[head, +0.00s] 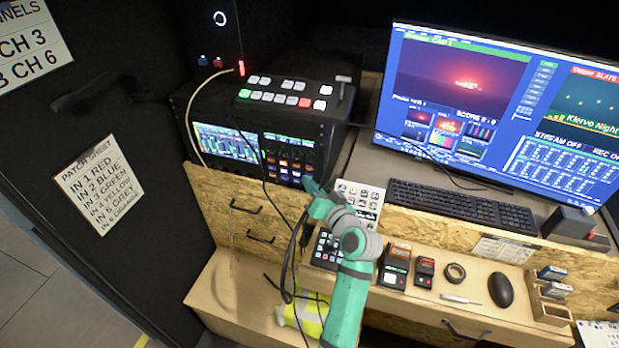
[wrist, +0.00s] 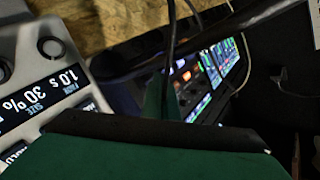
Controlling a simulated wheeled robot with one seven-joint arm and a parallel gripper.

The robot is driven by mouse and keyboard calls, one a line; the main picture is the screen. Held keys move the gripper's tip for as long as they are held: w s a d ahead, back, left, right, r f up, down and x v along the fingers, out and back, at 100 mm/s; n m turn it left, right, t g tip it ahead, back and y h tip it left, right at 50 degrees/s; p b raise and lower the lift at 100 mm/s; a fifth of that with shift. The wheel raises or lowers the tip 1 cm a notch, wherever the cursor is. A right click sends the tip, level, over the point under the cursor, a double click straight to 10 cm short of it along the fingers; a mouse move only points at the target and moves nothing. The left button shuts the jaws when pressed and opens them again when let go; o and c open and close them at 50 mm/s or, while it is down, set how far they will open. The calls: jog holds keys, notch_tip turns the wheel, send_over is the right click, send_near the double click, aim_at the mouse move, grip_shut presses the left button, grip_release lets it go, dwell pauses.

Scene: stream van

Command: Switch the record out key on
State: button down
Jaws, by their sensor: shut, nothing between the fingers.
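My gripper (head: 314,188) is shut and empty. In the head view it is at the front of the equipment rack, just left of a white key panel (head: 360,200). My arm covers part of the panel's lower side. In the wrist view a grey panel (wrist: 50,75) with a round knob and a small display reading 1.0 s and 30 % is close at the left. A green finger stands up near the middle. I cannot make out which key is the record out key. A lower dark keypad (head: 326,248) is partly hidden by my arm. The monitor (head: 500,90) shows STREAM OFF and a cut-off REC label.
A switcher (head: 275,92) with lit keys sits on the rack, above two lit screens (head: 226,142). Cables hang in front of the rack near my gripper. A keyboard (head: 460,203) is at the right. Small boxes, tape and a mouse (head: 500,289) lie on the lower shelf.

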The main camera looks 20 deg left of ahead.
jog(key=shift+s, duration=0.6)
jog(key=s, duration=0.6)
jog(key=shift+a, duration=0.15)
dwell(0.4)
jog(key=shift+s, duration=0.1)
dwell(0.3)
